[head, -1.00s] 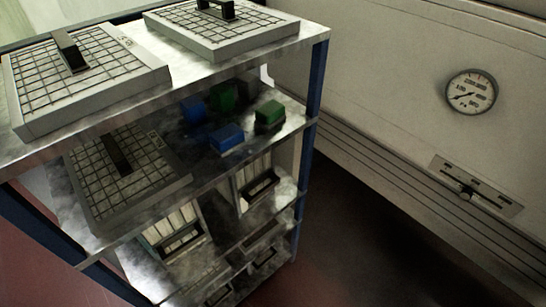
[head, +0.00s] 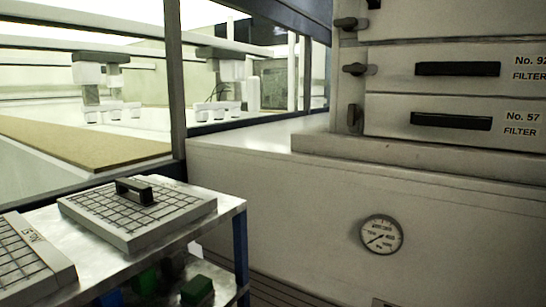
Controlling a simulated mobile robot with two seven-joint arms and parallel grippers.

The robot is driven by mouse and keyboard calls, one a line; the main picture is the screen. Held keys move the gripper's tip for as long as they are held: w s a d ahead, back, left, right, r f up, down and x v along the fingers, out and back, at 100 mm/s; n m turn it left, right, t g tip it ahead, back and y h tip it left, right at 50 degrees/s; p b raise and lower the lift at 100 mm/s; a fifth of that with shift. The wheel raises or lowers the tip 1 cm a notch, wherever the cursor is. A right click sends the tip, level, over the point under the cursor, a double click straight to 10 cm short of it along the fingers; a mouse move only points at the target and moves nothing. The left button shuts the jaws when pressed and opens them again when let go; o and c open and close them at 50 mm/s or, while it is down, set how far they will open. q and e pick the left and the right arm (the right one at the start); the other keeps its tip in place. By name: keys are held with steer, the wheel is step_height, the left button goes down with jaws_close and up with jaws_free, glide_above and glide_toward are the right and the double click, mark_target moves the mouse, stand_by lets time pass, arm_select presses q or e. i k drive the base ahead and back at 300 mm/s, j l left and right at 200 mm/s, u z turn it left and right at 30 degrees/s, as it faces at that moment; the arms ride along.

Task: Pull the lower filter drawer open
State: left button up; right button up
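Two filter drawers show at the upper right of the head view, one above the other, set in a pale cabinet. The lower filter drawer (head: 479,143) is labelled "No. 57 FILTER" and has a long black recessed handle (head: 451,121). The upper drawer (head: 392,70) is labelled "No. 92", its text cut off by the right edge, with a similar black handle (head: 457,69). Both fronts look flush with the cabinet. Dark latches stand at their left side, one (head: 355,118) beside the lower drawer. Neither gripper is in view.
A metal shelf cart (head: 222,222) stands at lower left, bearing filter panels (head: 135,219) and coloured blocks (head: 197,290). A ledge (head: 400,156) juts out below the drawers, and a round gauge (head: 381,235) is on the pale wall. A glazed tunnel opening (head: 90,110) lies left.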

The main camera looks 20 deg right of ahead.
mark_target(511, 125)
steer(key=z, duration=1.55)
